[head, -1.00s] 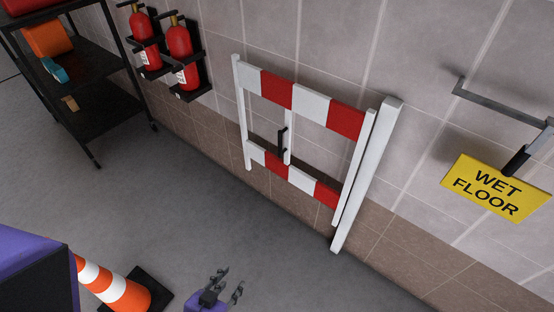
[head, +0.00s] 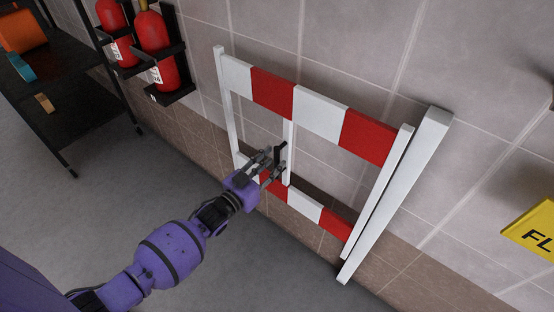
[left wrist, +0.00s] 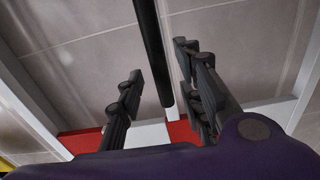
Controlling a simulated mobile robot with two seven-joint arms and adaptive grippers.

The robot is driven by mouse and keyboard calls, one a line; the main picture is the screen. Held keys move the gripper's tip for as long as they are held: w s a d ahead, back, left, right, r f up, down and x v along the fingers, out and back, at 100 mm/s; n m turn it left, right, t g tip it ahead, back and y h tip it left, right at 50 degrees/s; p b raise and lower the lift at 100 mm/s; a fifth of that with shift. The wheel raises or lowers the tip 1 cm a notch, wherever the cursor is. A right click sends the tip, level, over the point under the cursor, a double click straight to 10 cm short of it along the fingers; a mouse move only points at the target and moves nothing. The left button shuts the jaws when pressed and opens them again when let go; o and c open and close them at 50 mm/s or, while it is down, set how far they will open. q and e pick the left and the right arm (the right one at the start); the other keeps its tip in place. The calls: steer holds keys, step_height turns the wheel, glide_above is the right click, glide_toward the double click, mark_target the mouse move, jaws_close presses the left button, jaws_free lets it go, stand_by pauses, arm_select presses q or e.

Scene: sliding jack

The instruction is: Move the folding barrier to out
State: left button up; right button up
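The folding barrier (head: 320,110) has red and white striped rails and white posts, and stands folded along the tiled wall, beside a thick white post (head: 400,190) on its right. A black handle (head: 281,155) sits on its middle upright. My left gripper (head: 278,166) is at the handle, its fingers apart. In the left wrist view, the handle (left wrist: 152,50) shows as a dark vertical bar between the two open fingers (left wrist: 160,85), with gaps on both sides. The lower striped rail (left wrist: 185,132) is behind the fingers. My right gripper is not in view.
Two red fire extinguishers (head: 155,48) hang in black brackets on the wall at upper left. A black shelf (head: 75,105) with an orange item (head: 22,32) stands at far left. A yellow sign (head: 535,232) is at the right edge. The grey floor (head: 110,205) in front is clear.

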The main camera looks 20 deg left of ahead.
arm_select(q)
steer(key=shift+x, duration=1.35)
steer(key=shift+f, duration=0.1)
jaws_close()
